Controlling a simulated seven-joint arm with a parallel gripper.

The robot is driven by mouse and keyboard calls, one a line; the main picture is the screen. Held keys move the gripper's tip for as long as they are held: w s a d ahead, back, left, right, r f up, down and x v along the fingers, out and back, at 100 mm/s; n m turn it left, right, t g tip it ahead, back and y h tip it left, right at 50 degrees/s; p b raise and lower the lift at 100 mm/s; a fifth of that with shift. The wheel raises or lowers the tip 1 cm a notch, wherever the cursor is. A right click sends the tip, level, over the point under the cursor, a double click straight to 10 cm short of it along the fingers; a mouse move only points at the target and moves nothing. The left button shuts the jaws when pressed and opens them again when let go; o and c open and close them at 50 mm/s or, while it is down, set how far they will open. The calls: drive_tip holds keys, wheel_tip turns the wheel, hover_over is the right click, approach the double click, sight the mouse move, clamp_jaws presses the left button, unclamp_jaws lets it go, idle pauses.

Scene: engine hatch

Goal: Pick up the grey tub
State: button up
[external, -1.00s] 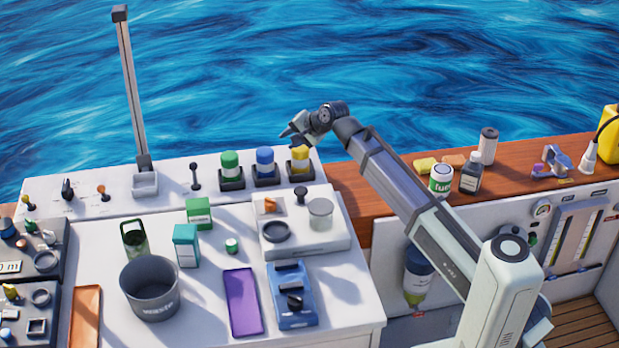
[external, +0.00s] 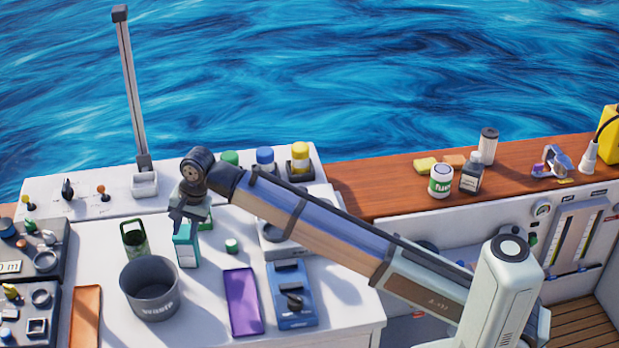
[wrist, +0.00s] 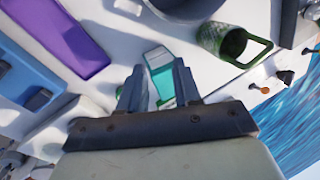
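The grey tub (external: 150,310) is a round, dark grey open bucket with "waste" lettering, standing upright on the white worktop. Part of it shows at the top edge of the wrist view (wrist: 186,12). My gripper (external: 180,220) is above and to the right of the tub, over the teal box (external: 187,250), and is not touching the tub. In the wrist view my gripper (wrist: 158,72) has its two fingers apart. The teal box (wrist: 158,62) shows beyond and between them; the gap looks empty.
A green cup with a handle (external: 134,238) stands just behind the tub. A purple tray (external: 243,302) lies to its right, an orange tray (external: 86,315) to its left. A blue device (external: 291,303) lies farther right. Open worktop separates the tub from the purple tray.

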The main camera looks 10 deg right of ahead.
drive_tip(key=s+a, duration=0.1)
drive_tip(key=s, duration=0.1)
drive_tip(key=s+a+h, duration=0.1)
drive_tip(key=s, duration=0.2)
drive_tip(key=s+a+n+h, duration=0.1)
drive_tip(key=s, duration=0.2)
drive_tip(key=shift+s+a+r+g, duration=0.1)
drive_tip(key=shift+a+r+g, duration=0.2)
drive_tip(key=shift+a+r, duration=0.05)
drive_tip(key=shift+s+f, duration=0.1)
drive_tip(key=shift+s, duration=0.15)
hover_over(183, 300)
drive_tip(key=f, duration=0.8)
drive_tip(key=shift+w+d+f, duration=0.15)
drive_tip(key=shift+d+f, duration=0.05)
drive_tip(key=shift+f, duration=2.6)
clamp_jaws()
